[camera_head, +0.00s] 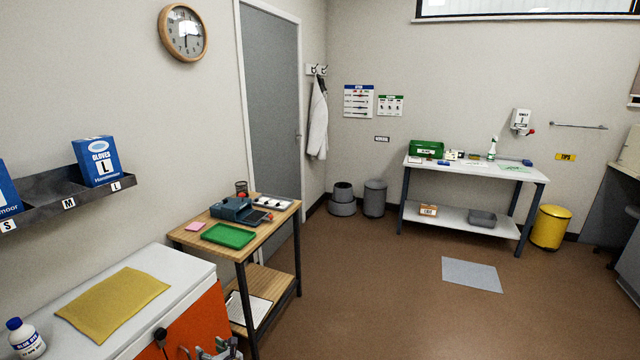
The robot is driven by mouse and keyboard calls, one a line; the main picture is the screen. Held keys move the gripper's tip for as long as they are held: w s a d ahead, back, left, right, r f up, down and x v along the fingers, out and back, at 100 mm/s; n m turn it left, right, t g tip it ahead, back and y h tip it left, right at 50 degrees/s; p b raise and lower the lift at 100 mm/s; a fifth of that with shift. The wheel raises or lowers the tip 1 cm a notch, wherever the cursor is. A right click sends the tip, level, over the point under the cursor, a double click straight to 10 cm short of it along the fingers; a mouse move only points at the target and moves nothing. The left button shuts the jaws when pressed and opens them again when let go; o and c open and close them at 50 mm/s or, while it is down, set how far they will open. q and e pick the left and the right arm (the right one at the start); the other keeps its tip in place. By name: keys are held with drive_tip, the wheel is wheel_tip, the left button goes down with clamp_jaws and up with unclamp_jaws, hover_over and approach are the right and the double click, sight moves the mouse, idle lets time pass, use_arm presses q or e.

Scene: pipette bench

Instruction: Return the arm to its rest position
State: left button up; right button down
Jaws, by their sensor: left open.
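My left gripper (222,350) shows only in part at the bottom edge of the head view. It is open, and nothing shows between its fingers. It is in front of the orange-fronted cabinet (190,325). The rest of my left arm is below the picture. My right gripper and right arm are not in view.
The white-topped cabinet bears a yellow mat (113,303) and a white bottle with a blue cap (27,340). Beyond it stands a wooden table (262,238) with a green tray (229,236) and a blue device (236,210). The brown floor (385,300) to the right is mostly clear.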

use_arm(q)
drive_tip(key=d+f+n+h, duration=0.75)
drive_tip(key=f+n, duration=0.35)
drive_tip(key=n, duration=0.3)
drive_tip(key=s+d+f+n+g+h, duration=0.1)
drive_tip(key=s+d+f+n+h, duration=0.2)
drive_tip(key=s+f+n, duration=0.35)
drive_tip(key=s+a+f+n+g, duration=0.1)
drive_tip(key=s+f+n, duration=0.1)
drive_tip(key=s+f, duration=0.45)
drive_tip(key=s+f+n+g, duration=0.1)
drive_tip(key=s+f+n, duration=0.15)
drive_tip(key=s, duration=0.65)
drive_tip(key=s+a+f+n+g, duration=0.1)
drive_tip(key=s+f, duration=0.4)
drive_tip(key=s, duration=0.2)
drive_tip(key=s+f+g, duration=0.1)
drive_tip(key=s+f, duration=0.1)
drive_tip(key=s, duration=1.2)
drive_tip(key=s+f+g, duration=0.2)
drive_tip(key=s+f, duration=0.1)
drive_tip(key=s, duration=1.1)
drive_tip(key=shift+a+f+g+h, duration=0.2)
drive_tip(key=shift+a+g+h, duration=0.1)
drive_tip(key=shift+a+h, duration=0.15)
drive_tip(key=shift+c, duration=0.4)
